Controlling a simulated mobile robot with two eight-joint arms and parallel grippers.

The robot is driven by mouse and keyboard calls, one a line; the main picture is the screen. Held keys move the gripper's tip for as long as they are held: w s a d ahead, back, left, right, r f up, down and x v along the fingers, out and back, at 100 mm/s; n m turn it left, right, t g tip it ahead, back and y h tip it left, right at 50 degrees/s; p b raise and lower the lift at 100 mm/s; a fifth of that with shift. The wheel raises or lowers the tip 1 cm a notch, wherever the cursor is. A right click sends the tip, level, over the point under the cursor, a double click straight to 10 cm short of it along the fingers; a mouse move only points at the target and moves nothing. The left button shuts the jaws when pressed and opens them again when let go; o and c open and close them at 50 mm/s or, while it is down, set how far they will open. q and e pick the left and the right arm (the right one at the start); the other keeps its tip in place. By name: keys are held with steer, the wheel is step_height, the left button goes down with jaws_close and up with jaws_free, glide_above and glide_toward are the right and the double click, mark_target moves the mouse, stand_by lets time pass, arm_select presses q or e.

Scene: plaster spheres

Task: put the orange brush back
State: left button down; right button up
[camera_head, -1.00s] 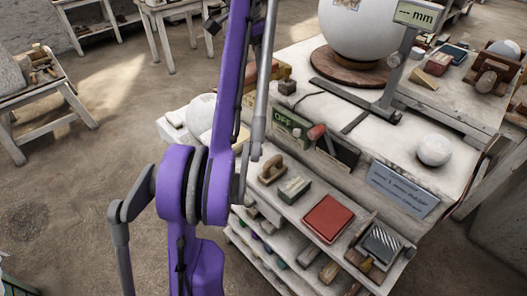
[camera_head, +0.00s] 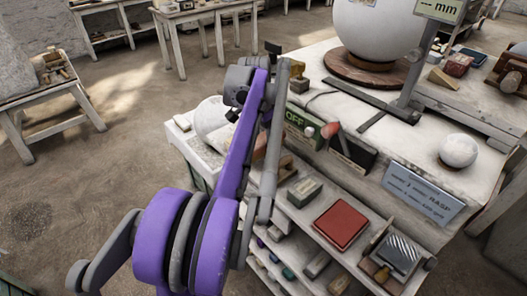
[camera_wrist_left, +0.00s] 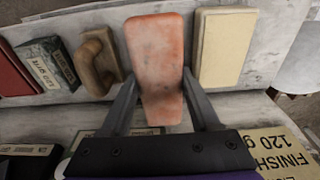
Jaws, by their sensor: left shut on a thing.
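The orange brush (camera_wrist_left: 155,50), a worn orange block with rounded ends, is in the left wrist view between the two dark fingers of my left gripper (camera_wrist_left: 160,84). The gripper is shut on it. The brush lies across a pale shelf strip, between a wooden-handled tool (camera_wrist_left: 98,60) on its left and a cream block (camera_wrist_left: 225,47) on its right. I cannot tell if it touches the shelf. In the head view my left arm reaches to the shelf's left end and largely hides the brush and fingers. My right gripper is not in view.
The shelf also holds a dark green box (camera_head: 305,191), a red pad (camera_head: 341,224) and a striped metal tool (camera_head: 398,254). A white sphere (camera_head: 459,150) rests on the worktop.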

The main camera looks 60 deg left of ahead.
mark_target(263, 150)
arm_select(q)
steer(key=shift+f, duration=1.95)
steer(key=shift+f, duration=0.1)
steer(key=shift+c, duration=0.6)
jaws_free()
steer(key=r, duration=0.4)
steer(key=s+r+p, duration=0.1)
steer(key=r, duration=0.7)
steer(key=shift+s+r, duration=0.1)
steer(key=shift+s, duration=0.1)
steer(key=shift+d, duration=0.15)
